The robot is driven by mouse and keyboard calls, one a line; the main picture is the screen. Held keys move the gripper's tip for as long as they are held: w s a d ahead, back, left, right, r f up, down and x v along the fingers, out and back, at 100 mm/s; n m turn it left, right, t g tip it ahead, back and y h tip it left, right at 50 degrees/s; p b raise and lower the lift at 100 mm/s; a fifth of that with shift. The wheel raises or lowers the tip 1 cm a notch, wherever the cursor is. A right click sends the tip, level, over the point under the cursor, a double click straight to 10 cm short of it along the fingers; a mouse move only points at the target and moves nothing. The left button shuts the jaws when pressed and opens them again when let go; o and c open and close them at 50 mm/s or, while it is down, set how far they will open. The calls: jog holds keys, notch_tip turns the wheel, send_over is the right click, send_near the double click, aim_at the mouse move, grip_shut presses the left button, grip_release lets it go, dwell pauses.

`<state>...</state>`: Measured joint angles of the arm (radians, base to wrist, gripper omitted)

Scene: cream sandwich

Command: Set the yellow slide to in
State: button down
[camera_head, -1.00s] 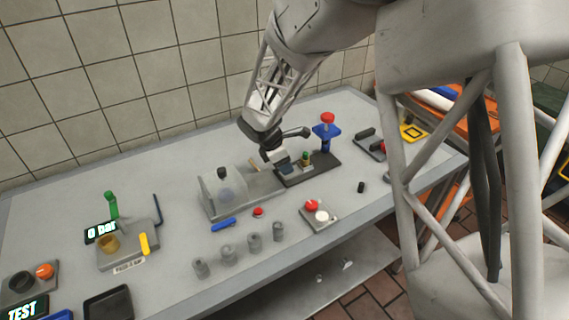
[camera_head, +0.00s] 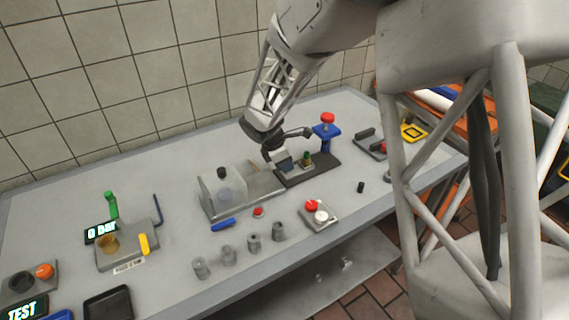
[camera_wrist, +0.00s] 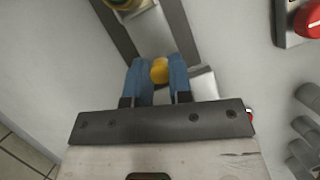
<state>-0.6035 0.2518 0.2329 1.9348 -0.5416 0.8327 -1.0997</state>
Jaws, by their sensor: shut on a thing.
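The yellow slide's round knob (camera_wrist: 159,71) shows between the blue fingertips of my gripper (camera_wrist: 157,78) in the wrist view. My gripper is shut on it. The knob sits over a light channel between two dark rails (camera_wrist: 178,25). In the head view my gripper (camera_head: 285,164) is low over the left part of a dark base plate (camera_head: 318,171), beside a small green-topped part (camera_head: 306,160). The slide is hidden there by my gripper.
A blue stand with a red knob (camera_head: 327,118) rises right behind the gripper. The table's back left is clear.

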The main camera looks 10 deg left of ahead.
aim_at(305, 153)
jog(key=w+d, duration=0.5)
jog(key=shift+w+d, duration=0.15)
jog(key=c, duration=1)
grip_release()
jog(key=shift+r, duration=0.1)
jog(key=v, duration=0.7)
jog(key=shift+r, duration=0.3)
